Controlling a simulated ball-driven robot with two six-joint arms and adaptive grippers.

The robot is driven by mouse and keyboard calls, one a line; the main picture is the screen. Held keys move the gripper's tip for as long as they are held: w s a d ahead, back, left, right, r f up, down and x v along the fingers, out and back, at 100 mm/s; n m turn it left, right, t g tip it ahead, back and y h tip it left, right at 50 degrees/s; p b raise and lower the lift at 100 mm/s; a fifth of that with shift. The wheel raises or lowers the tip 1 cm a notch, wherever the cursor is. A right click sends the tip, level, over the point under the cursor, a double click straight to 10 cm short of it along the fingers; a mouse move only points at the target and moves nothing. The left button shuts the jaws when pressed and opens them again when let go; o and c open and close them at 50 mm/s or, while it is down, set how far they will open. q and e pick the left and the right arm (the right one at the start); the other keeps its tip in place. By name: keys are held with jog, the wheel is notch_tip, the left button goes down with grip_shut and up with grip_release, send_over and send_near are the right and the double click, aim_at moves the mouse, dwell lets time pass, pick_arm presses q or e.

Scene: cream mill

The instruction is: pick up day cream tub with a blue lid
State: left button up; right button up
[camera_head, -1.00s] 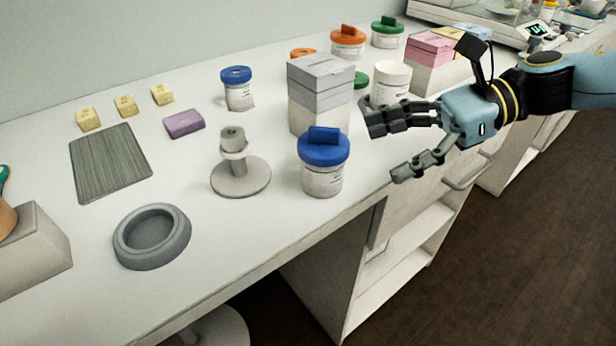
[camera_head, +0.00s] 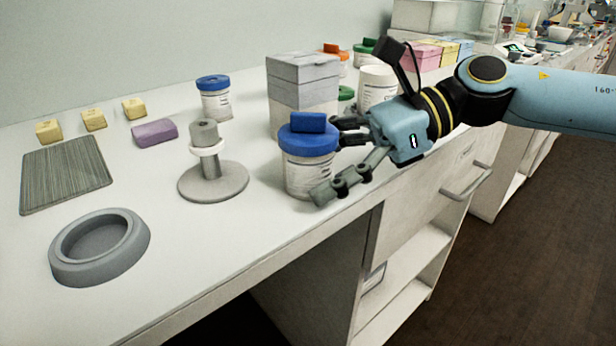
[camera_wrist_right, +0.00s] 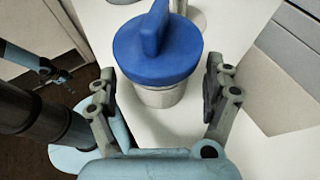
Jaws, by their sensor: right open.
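A white tub with a blue lid (camera_head: 308,160) stands upright near the front edge of the counter. The lid has a raised blue grip on top. In the right wrist view the same blue-lidded tub (camera_wrist_right: 158,55) lies ahead, between the two spread fingers. My right gripper (camera_head: 335,160) is open at the tub's right side, with one finger behind it and one in front. A second blue-lidded tub (camera_head: 214,98) stands further back on the counter. Both labels are too small to read.
A stack of grey and white boxes (camera_head: 303,85) stands close behind the near tub. A grey stand (camera_head: 213,180) and a grey round dish (camera_head: 100,250) are to the left. A white tub (camera_head: 378,85) stands behind the gripper. The counter's front edge is close.

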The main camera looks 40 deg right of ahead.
aim_at(326, 124)
jog(key=shift+c, duration=0.4)
jog(key=c, duration=1.5)
jog(key=shift+o, duration=0.2)
jog(key=shift+r, duration=0.15)
jog(key=r+p, duration=0.2)
jog(key=r, duration=0.1)
jog(key=r+p, duration=0.1)
jog(key=r, duration=0.1)
jog(key=shift+s+d+p, duration=0.1)
jog(key=shift+s+p, duration=0.25)
jog(key=shift+s, duration=0.05)
jog(key=s+d+r+p, duration=0.1)
jog(key=s+r+p, duration=0.4)
jog(key=s+p, duration=0.5)
jog(key=shift+s+d+r+p, duration=0.25)
jog(key=shift+s+r+p, duration=0.15)
jog(key=shift+p, duration=2.4)
